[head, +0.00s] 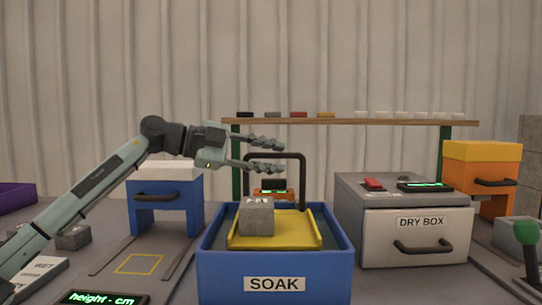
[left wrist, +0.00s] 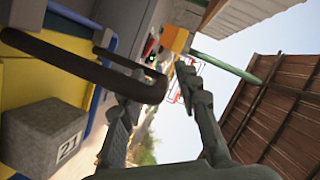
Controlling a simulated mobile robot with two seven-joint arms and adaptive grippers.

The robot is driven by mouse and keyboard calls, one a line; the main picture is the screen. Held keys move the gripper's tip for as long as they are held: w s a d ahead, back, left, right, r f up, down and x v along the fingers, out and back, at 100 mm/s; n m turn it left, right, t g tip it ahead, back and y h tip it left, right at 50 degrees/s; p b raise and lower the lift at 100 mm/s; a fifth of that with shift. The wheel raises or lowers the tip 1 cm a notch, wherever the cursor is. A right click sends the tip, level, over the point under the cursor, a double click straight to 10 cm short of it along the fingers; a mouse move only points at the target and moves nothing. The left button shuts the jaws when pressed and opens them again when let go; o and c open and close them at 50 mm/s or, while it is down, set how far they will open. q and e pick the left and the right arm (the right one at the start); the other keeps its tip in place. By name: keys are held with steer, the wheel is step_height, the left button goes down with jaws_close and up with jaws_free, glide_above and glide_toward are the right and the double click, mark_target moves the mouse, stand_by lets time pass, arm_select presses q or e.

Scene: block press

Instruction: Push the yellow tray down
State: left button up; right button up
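The yellow tray (head: 275,232) sits inside the blue SOAK bin (head: 223,272), and a grey block (head: 256,216) rests on its left part. A black bent handle (head: 304,185) rises from the tray area. My left gripper (head: 284,157) is open at the handle's top bar, one finger above the bar's level and one below. In the left wrist view the handle (left wrist: 70,62) reaches toward the space between the open fingers (left wrist: 160,115); I cannot tell whether they touch it. The block (left wrist: 42,138) there shows the number 21. My right gripper is not in view.
A grey DRY BOX (head: 416,240) stands right of the bin. A blue drawer unit (head: 165,205) stands to the left, and an orange one (head: 484,185) at the far right. A shelf (head: 350,122) with small blocks runs behind. A green-knobbed lever (head: 526,233) is at front right.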

arm_select(q)
jaws_close()
stand_by(0.4)
step_height(320, 180, down, 8)
steer(key=shift+r, duration=0.1)
stand_by(0.3)
jaws_free()
steer(key=shift+r, duration=0.1)
steer(key=shift+v, duration=6)
